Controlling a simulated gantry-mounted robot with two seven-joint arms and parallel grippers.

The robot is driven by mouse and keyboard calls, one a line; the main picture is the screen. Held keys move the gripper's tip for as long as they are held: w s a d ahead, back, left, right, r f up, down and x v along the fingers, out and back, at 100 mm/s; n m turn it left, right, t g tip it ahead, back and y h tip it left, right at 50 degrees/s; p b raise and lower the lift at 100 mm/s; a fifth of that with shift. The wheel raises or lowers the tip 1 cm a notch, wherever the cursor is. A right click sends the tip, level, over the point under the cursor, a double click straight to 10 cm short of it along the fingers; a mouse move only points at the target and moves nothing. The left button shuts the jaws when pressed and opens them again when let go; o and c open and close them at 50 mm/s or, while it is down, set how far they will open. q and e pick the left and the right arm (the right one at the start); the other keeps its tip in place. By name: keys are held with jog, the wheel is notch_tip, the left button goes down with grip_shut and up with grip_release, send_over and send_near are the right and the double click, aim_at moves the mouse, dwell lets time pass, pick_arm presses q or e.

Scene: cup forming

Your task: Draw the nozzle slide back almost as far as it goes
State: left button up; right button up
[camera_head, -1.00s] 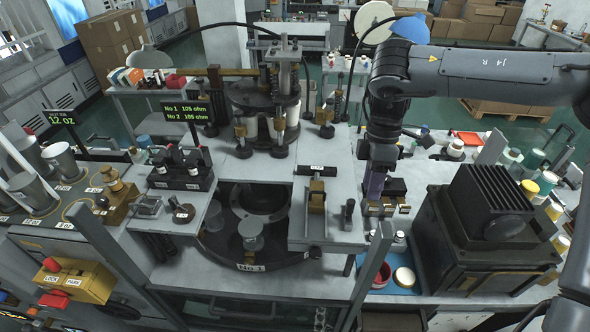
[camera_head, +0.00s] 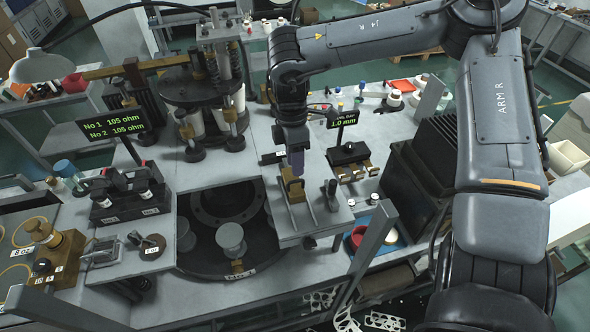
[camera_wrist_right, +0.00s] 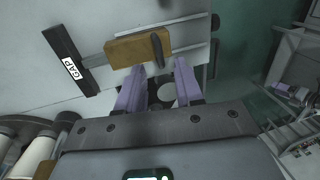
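The nozzle slide is a brass block (camera_head: 292,187) on a pale rail, on the raised grey plate right of the round dark well. In the right wrist view the brass block (camera_wrist_right: 125,51) lies across the rail, with a dark upright handle (camera_wrist_right: 157,48) near its right end. A black bar labelled GAP (camera_wrist_right: 73,70) stands at the rail's left end. My right gripper (camera_head: 297,168) is over the slide. In the wrist view its purple fingers (camera_wrist_right: 158,78) are apart and empty, with the handle just beyond the gap between the tips. My left gripper is not in view.
A small display (camera_head: 343,123) reads 1.0 mm behind the plate. A dark lever (camera_head: 332,194) stands just right of the slide. A black finned machine (camera_head: 420,165) is further right. The forming column (camera_head: 205,85) stands behind left, and a pale cup-shaped form (camera_head: 231,238) sits in the well.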

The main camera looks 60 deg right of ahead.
aim_at(296, 187)
jog(key=shift+s+a+f, duration=0.15)
jog(key=shift+f, duration=0.85)
jog(key=shift+s+a+f, duration=0.1)
jog(key=shift+f, duration=0.9)
grip_shut()
